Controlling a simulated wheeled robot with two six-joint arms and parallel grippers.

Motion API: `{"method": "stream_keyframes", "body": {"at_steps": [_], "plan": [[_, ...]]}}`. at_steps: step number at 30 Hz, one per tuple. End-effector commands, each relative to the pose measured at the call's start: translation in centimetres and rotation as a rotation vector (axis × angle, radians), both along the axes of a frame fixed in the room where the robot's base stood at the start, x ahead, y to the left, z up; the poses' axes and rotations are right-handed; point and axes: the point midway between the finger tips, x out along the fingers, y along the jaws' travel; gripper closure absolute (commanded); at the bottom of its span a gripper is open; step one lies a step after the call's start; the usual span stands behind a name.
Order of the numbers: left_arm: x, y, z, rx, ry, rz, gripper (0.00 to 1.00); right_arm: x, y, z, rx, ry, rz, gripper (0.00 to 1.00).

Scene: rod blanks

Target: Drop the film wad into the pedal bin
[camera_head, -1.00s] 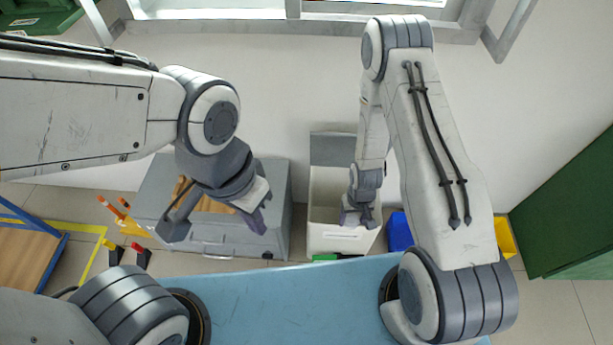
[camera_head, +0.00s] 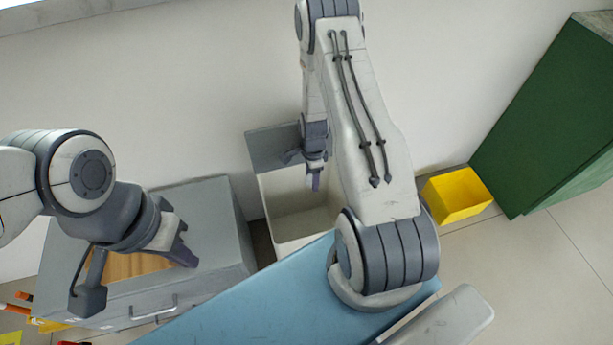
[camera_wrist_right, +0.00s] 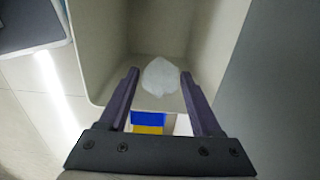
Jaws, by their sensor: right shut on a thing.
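The pedal bin (camera_head: 296,228) is a pale open box with its grey lid (camera_head: 272,150) raised at the back. My right gripper (camera_head: 315,182) is over the bin's opening, near the lid side. In the right wrist view, my right gripper (camera_wrist_right: 162,88) is shut on the film wad (camera_wrist_right: 160,77), a whitish crumpled lump between the fingertips, with the bin's inner walls (camera_wrist_right: 115,45) around and behind it. The wad cannot be made out in the head view. My left gripper (camera_head: 184,256) hangs above a grey cabinet; its finger gap is not clear.
A grey cabinet (camera_head: 215,215) with a wood-coloured top inset stands left of the bin. A blue surface (camera_head: 255,310) lies in front. A yellow box (camera_head: 456,195) and a green cabinet (camera_head: 545,125) are to the right. A blue and yellow patch (camera_wrist_right: 148,122) shows between my right fingers.

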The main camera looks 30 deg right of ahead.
Motion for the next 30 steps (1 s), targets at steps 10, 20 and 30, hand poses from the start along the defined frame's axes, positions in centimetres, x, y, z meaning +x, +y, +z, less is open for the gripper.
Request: {"method": "stream_keyframes", "body": {"at_steps": [10,20,30], "plan": [[0.0,0.0,-2.5,-0.001,-0.001,0.000,1.00,0.2,0.2,-2.8,0.000,0.000,-0.010,0.86],[0.0,0.0,-5.4,0.000,0.000,0.000,1.00,0.1,0.1,-6.0,0.000,-0.001,-0.011,0.86],[0.0,0.0,-5.3,0.000,0.000,0.000,1.00,0.1,0.0,-6.0,0.000,-0.001,-0.012,0.19]]}}
